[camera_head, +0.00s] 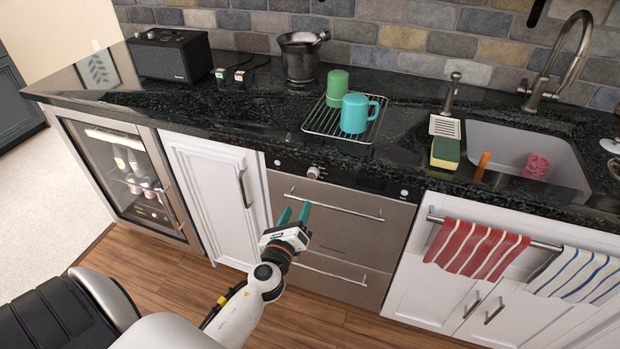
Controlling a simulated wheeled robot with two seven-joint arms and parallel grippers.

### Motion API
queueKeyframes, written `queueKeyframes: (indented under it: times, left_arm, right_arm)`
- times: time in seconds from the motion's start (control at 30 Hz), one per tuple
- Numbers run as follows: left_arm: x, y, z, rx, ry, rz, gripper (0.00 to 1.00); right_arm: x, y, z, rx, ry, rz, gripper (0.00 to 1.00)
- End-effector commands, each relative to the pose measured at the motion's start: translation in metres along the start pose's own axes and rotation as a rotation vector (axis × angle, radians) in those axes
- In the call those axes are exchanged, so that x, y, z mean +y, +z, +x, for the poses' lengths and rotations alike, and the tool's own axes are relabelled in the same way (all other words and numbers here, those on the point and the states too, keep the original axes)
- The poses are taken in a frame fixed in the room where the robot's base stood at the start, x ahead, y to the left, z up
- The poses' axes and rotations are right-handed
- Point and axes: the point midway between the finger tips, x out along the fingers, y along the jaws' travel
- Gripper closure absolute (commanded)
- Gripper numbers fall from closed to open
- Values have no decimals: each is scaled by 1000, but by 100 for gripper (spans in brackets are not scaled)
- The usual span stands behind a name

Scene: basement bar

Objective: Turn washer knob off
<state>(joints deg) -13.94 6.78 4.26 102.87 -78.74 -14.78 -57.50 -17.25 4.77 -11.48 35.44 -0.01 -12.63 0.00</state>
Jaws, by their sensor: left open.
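The washer (330,240) is a stainless-steel front with two drawer-like panels and bar handles, set under the counter. Its small round silver knob (313,173) is on the control strip near the top, left of the middle. The knob's angle is too small to read. My left gripper (295,211) has teal fingers that are spread apart and empty. It points up in front of the washer's left side, below and slightly left of the knob in the picture, and does not touch it. My right gripper is not in view.
The black counter edge (230,139) overhangs the washer. A white cabinet door (208,185) is on the washer's left. On the right, red-striped (475,248) and blue-striped towels (580,275) hang from a bar. A rack (312,124) with green and turquoise mugs stands above.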

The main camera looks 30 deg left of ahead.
Motion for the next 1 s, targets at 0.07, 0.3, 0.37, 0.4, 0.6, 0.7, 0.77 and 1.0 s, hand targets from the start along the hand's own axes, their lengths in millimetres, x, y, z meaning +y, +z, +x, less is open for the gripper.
queueKeyframes:
  times: [0.07, 0.3, 0.37, 0.4, 0.6, 0.7, 0.77, 1.0]
  left_arm:
    - [6, -11, 4, 24, 13, 37, 50]
    - [8, -14, 40, 28, 15, 42, 50]
    - [8, -13, 53, 27, 14, 42, 50]
    - [8, -14, 61, 27, 14, 41, 50]
    - [7, -13, 97, 25, 14, 39, 50]
    - [7, -13, 110, 25, 13, 39, 50]
    - [7, -13, 114, 24, 13, 39, 50]
    - [7, -13, 121, 23, 13, 39, 50]
  right_arm:
    - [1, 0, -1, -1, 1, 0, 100]
    - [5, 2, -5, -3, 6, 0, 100]
    - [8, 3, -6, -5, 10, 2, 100]
    - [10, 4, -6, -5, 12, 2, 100]
    - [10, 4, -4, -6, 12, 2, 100]
    - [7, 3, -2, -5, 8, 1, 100]
    - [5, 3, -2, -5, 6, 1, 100]
    - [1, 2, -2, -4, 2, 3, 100]
